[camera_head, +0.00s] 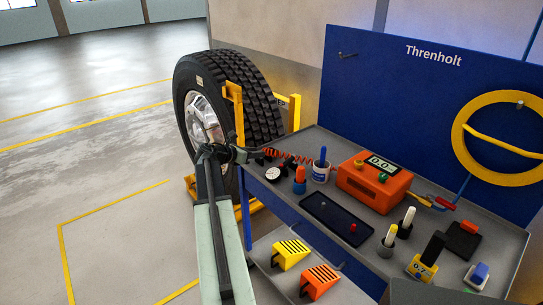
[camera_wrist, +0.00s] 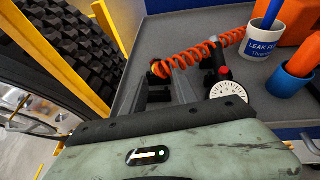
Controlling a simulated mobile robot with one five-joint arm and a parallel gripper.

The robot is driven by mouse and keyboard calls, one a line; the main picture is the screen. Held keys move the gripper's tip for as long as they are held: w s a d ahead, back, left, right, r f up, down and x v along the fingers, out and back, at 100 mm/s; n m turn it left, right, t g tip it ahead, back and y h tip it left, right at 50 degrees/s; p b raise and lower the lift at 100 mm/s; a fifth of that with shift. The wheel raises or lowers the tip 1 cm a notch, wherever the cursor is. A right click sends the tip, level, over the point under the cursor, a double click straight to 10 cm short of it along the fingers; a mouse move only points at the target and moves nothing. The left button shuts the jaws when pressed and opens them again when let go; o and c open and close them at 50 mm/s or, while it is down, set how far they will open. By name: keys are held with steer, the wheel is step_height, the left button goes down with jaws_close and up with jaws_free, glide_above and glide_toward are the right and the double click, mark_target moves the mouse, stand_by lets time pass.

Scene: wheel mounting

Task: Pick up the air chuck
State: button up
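The air chuck (camera_head: 287,164) lies on the grey bench near its left edge. It appears as a dark body with a red button and a round white gauge (camera_head: 273,174). In the wrist view the gauge (camera_wrist: 228,91) and dark body (camera_wrist: 213,60) are just right of my fingers. An orange coiled hose (camera_head: 290,156) runs from beside my fingers toward the chuck; it also shows in the wrist view (camera_wrist: 200,52). My gripper (camera_head: 262,156) is at the bench edge, left of the chuck. Its fingers (camera_wrist: 171,73) look apart, with the hose's orange end beyond them.
A large tyre (camera_head: 228,97) in a yellow stand (camera_head: 236,105) is close on the left. Open floor lies left.

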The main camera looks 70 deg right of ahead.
steer(key=x, duration=0.1)
steer(key=b+x, duration=0.1)
steer(key=x, duration=0.1)
steer(key=b+x, duration=0.1)
steer(key=shift+w+d+f, duration=0.25)
steer(key=shift+f, duration=0.1)
steer(key=shift+s+d+f, duration=0.1)
steer(key=shift+s+d, duration=0.1)
steer(key=shift+d, duration=0.1)
jaws_close()
steer(key=shift+r+p, duration=0.5)
steer(key=shift+r, duration=0.2)
steer(key=a+r+p, duration=0.4)
steer(key=a, duration=1.2)
steer(key=shift+s, duration=0.3)
